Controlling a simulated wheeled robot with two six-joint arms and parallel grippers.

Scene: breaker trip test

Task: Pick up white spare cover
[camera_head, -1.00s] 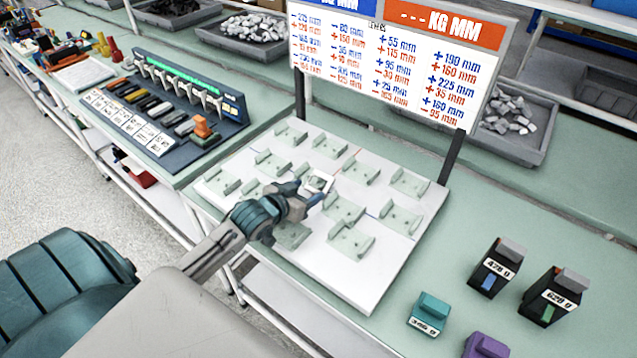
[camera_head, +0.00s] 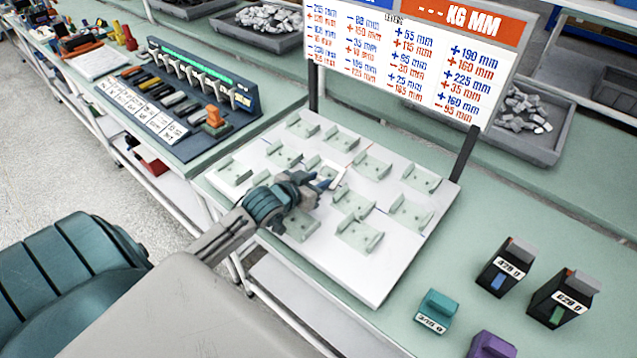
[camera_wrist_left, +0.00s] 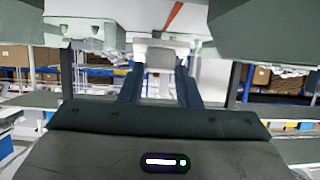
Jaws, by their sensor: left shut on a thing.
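The white spare cover (camera_head: 334,174) is a small pale piece at the tips of my left gripper (camera_head: 322,182), over the middle of the white board (camera_head: 378,283). In the left wrist view the cover (camera_wrist_left: 160,54) sits between the two dark fingers of my left gripper (camera_wrist_left: 158,80), which is shut on it. In the head view it looks tilted. Whether it still touches the board is hard to tell. My right gripper is not in view.
Several pale green holders, such as one at the front (camera_head: 359,235), stand on the board around my gripper. A sign (camera_head: 415,60) on dark posts rises behind. Labelled weights, including a teal one (camera_head: 436,308), stand at right. A breaker panel (camera_head: 190,105) lies at left.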

